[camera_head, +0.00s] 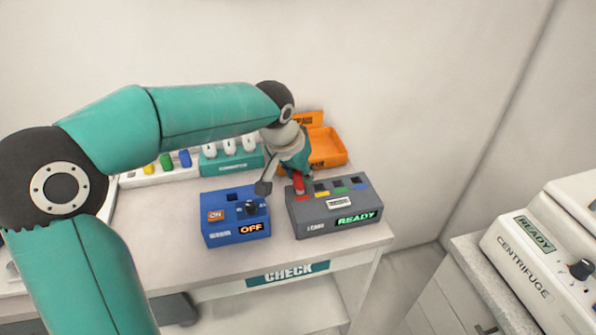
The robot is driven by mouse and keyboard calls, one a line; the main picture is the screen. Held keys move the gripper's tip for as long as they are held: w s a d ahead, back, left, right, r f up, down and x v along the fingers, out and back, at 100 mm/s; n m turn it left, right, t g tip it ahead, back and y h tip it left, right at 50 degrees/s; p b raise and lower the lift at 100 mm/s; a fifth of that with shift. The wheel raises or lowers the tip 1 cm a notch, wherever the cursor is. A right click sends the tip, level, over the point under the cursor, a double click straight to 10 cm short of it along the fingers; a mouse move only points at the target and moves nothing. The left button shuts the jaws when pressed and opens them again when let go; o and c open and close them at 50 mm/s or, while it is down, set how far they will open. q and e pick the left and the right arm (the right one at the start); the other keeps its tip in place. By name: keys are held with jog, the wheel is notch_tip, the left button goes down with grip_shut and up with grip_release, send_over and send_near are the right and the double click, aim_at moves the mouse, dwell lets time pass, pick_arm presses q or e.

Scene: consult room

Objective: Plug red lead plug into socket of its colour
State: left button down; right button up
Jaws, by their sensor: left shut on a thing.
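The red lead plug (298,183) is upright in my left gripper (294,175), which is shut on it. The grey box (318,222) stands at the front right of the table, with a row of coloured sockets on top and a green READY display. The plug's lower end is at the red socket (304,198) at the left end of that row. I cannot tell whether it is in the socket or just above it. The gripper hides part of the plug. My right gripper is not in view.
A blue box (236,232) with a knob and an OFF display stands just left of the grey box. Behind are an orange tray (327,150), a teal rack (228,164) and a white strip with coloured plugs (150,177). A centrifuge (540,262) stands at right.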

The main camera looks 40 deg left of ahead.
pick_arm(q)
jog(key=shift+f+b, duration=0.5)
jog(key=shift+f, duration=0.15)
jog(key=c, duration=0.8)
grip_release()
jog(key=shift+r, duration=0.1)
jog(key=v, duration=1.1)
jog(key=shift+s+r, duration=0.15)
jog(key=shift+r, duration=0.2)
